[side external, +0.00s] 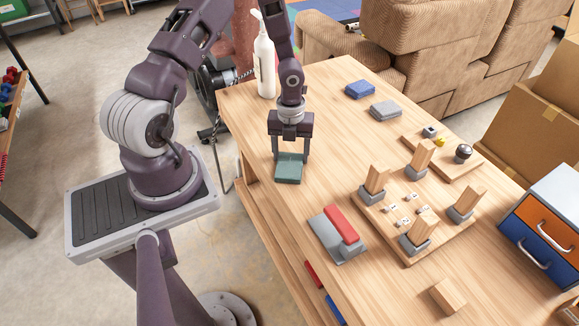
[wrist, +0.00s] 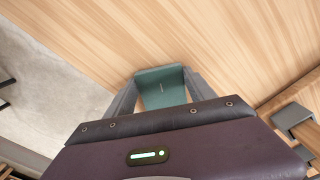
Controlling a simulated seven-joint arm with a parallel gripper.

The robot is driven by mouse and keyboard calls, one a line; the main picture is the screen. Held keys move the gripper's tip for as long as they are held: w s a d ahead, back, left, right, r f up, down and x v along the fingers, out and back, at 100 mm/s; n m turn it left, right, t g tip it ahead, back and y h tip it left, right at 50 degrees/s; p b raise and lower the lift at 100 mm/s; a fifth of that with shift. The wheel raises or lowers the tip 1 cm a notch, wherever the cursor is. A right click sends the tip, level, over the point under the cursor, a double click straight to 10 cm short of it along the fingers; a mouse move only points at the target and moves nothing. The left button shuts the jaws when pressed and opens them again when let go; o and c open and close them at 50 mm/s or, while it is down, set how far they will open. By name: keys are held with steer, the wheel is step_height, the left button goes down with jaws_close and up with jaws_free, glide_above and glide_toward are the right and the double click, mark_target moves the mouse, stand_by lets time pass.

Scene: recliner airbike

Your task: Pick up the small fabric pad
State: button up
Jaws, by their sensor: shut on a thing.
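The small fabric pad, a teal-green rectangle (side external: 288,168), is between the fingers of my gripper (side external: 290,157) near the left edge of the wooden table. My gripper points down and is shut on the pad. In the wrist view the pad (wrist: 161,87) shows between the two grey fingers, with a small pale mark on it and its near part hidden by my gripper (wrist: 160,98). I cannot tell whether the pad rests on the table or is slightly above it.
A white pump bottle (side external: 264,62) stands behind my gripper. A blue pad (side external: 360,90) and a grey pad (side external: 386,110) lie farther back. A red-and-grey block (side external: 336,235) is in front. A wooden board (side external: 440,222) with upright blocks is right. The table (side external: 335,150) right of the pad is clear.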

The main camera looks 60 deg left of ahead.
step_height(320, 180, up, 8)
steer(key=shift+r, duration=0.25)
steer(key=shift+c, duration=0.2)
steer(key=n, duration=0.7)
glide_above(293, 170)
step_height(293, 170, down, 4)
steer(key=shift+a, duration=0.1)
steer(key=shift+f, duration=1.8)
steer(key=shift+d, duration=6)
steer(key=shift+f, duration=0.2)
